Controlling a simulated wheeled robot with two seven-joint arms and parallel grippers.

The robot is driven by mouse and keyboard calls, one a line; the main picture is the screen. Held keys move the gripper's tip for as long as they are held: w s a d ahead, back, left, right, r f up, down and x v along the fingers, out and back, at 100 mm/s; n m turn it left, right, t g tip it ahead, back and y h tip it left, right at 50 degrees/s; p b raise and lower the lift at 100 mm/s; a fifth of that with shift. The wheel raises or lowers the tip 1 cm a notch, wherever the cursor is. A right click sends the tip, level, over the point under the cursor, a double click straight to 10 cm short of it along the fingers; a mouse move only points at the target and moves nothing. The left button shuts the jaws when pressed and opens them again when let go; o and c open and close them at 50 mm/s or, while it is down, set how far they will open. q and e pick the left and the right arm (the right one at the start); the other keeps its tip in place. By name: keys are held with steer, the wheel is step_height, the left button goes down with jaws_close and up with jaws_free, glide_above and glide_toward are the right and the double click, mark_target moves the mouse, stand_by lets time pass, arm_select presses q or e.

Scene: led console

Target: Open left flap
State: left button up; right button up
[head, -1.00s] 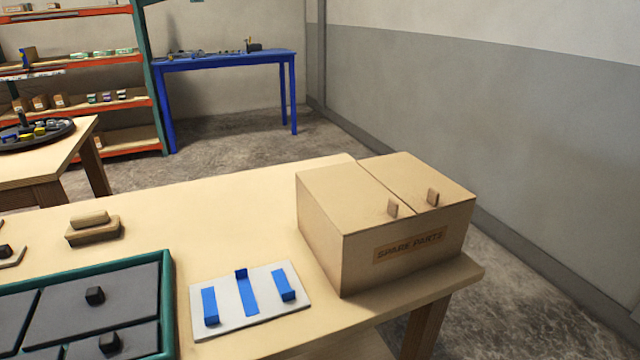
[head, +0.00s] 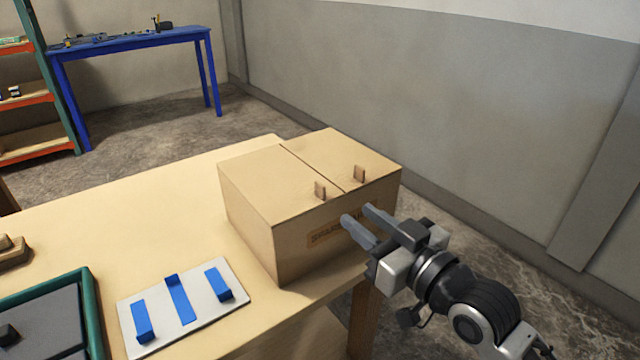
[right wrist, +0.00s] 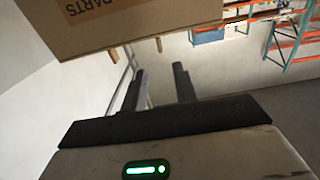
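The cardboard spare-parts box (head: 250,228) stands at the right end of the wooden table, its two top flaps lying closed. The left flap (head: 262,183) carries a small brown tab (head: 320,190) near the centre seam. The right flap (head: 335,152) has a similar tab (head: 359,174). My right gripper (head: 355,214) is in front of the box's labelled face, with its fingers apart and nothing between them. In the right wrist view the box (right wrist: 130,22) shows above the open fingers (right wrist: 158,80). My left gripper is not in view.
A white board with blue strips (head: 205,318) lies left of the box. A green-rimmed tray (head: 90,310) is at the lower left. A wall (head: 450,100) stands behind, and a blue table (head: 130,42) is farther back.

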mark_target(325, 191)
steer(key=x, duration=1.1)
steer(key=shift+w+a, duration=0.15)
steer(key=shift+w, duration=0.05)
jaws_close()
